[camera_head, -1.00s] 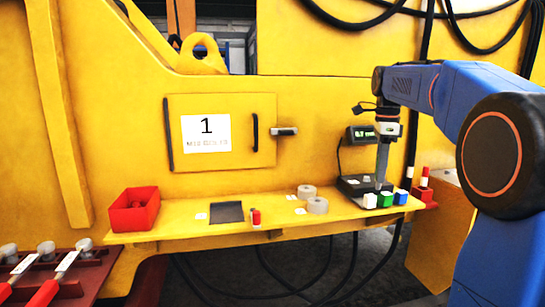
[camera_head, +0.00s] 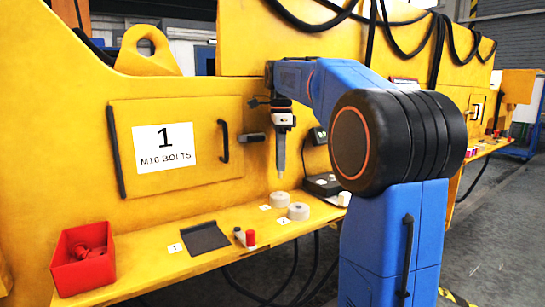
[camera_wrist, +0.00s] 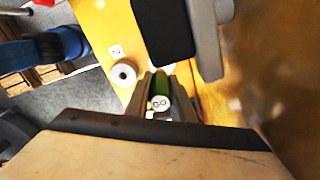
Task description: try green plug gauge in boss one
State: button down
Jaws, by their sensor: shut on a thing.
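The green plug gauge (camera_wrist: 162,84) shows in the wrist view between my gripper's fingers, its pale marked end facing the camera. My gripper (camera_head: 280,173) is shut on it and hangs upright over the yellow shelf in the head view. Its tip is just above the rear grey boss (camera_head: 279,201); a clear gap below the tip is hard to judge. A second grey boss (camera_head: 299,211) stands in front and to the right. In the wrist view one round boss (camera_wrist: 123,73) with a hole lies beside a label that reads 2. The gauge is not clear in the head view.
On the yellow shelf (camera_head: 150,265) are a red bin (camera_head: 83,258) with red parts, a dark mat (camera_head: 204,237) and a small red-capped piece (camera_head: 250,238). A dark device (camera_head: 321,185) sits to the right. A yellow wall with a cabinet door (camera_head: 170,150) rises behind.

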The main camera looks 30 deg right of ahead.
aim_at(280, 176)
jog(key=shift+w+f, duration=0.2)
jog(key=shift+f, duration=2.2)
jog(key=shift+f, duration=0.6)
dwell(0.6)
jog(key=c, duration=1.5)
grip_release()
jog(key=shift+o, duration=0.2)
notch_tip(280, 176, up, 17)
jog(key=shift+f, duration=0.2)
jog(key=shift+s+r, duration=0.1)
jog(key=shift+r, duration=0.6)
